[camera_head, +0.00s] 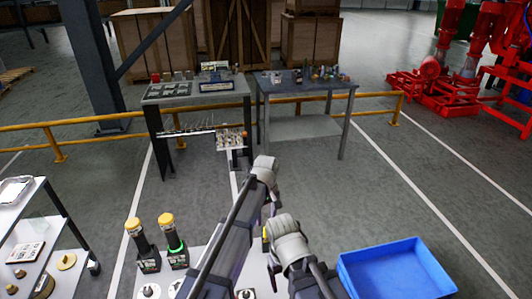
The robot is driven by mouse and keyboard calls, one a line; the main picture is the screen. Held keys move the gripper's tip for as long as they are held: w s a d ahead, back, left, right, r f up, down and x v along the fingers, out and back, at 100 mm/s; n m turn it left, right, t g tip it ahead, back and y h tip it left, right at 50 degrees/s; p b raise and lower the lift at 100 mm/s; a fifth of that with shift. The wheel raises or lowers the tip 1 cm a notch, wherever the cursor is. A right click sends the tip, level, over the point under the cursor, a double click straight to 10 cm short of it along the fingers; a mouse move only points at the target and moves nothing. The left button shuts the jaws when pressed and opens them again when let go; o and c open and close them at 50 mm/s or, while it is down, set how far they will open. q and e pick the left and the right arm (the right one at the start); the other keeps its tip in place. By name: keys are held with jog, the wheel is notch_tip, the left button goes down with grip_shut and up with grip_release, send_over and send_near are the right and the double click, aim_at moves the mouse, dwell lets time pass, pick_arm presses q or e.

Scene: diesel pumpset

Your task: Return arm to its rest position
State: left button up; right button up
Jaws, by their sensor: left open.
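My left arm reaches forward from the bottom middle of the head view, with a pale joint near its far end. My left gripper (241,157) is a small dark shape beside that joint, in front of the grey tables. It is open; I see nothing held in it, but its fingers are small and partly hidden. A small holder with coloured pieces (230,139) shows just above it; I cannot tell whether they touch. Another pale joint and link of mine stand at the lower middle. I cannot make out my right gripper.
A left grey table (165,98) and a right one (300,86) carry small parts. A blue bin (400,272) is at lower right. Two yellow-topped tools (167,222) stand at lower left, near a shelf unit (32,218). A yellow rail (95,118) crosses behind.

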pick_arm(q)
jog(key=s+a+m, duration=0.6)
jog(key=s+a, duration=1)
jog(key=s, duration=0.2)
jog(key=s+d+m+y, duration=0.1)
jog(key=s+d+m, duration=0.2)
jog(key=d, duration=0.7)
jog(key=s, duration=0.2)
jog(key=shift+s+m, duration=0.3)
jog(key=shift+s, duration=0.05)
jog(key=shift+r, duration=0.1)
jog(key=shift+c, duration=0.2)
